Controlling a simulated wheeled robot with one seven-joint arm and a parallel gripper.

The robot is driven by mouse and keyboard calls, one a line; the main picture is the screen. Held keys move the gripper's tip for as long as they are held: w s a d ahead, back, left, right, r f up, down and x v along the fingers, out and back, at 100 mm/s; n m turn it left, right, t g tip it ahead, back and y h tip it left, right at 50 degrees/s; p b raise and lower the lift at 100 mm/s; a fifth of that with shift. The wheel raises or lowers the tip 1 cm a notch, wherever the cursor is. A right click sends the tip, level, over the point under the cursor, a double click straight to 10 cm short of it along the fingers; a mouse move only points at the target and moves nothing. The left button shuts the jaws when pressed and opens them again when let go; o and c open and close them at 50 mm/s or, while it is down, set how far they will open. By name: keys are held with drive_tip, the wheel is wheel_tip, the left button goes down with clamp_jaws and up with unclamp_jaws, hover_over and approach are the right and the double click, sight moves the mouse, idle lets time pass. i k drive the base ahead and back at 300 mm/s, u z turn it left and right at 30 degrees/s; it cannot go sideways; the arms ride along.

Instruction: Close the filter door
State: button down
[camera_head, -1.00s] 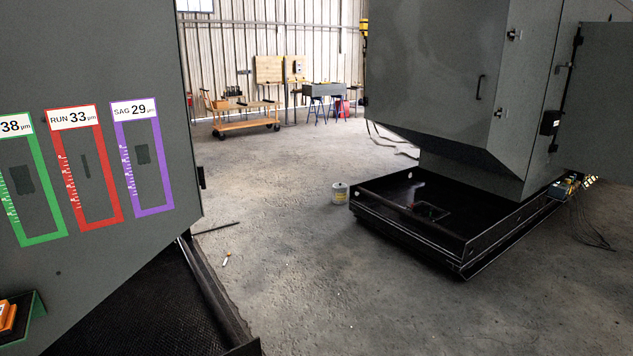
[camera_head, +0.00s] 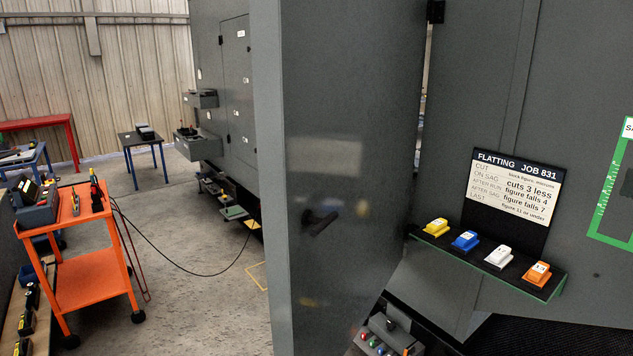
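A tall dark grey door panel (camera_head: 345,130) stands in the middle of the head view, swung out from a grey enclosure (camera_head: 490,70) on the right. A narrow gap shows beside the hinge, so the panel is open. No label on it reads "filter". My gripper is not in view.
A shelf (camera_head: 463,262) on the enclosure holds yellow, blue, white and orange blocks under a job sign (camera_head: 516,182). A box with coloured buttons (camera_head: 385,335) is below the door. An orange cart (camera_head: 88,262) stands left, with a cable across the floor. Floor (camera_head: 190,285) between cart and door is mostly clear.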

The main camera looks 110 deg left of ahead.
sight(338, 86)
drive_tip(key=u, duration=3.45)
drive_tip(key=i, duration=1.65)
drive_tip(key=k, duration=0.5)
drive_tip(key=u, duration=1.35)
drive_tip(key=k, duration=0.7)
drive_tip(key=z, duration=1)
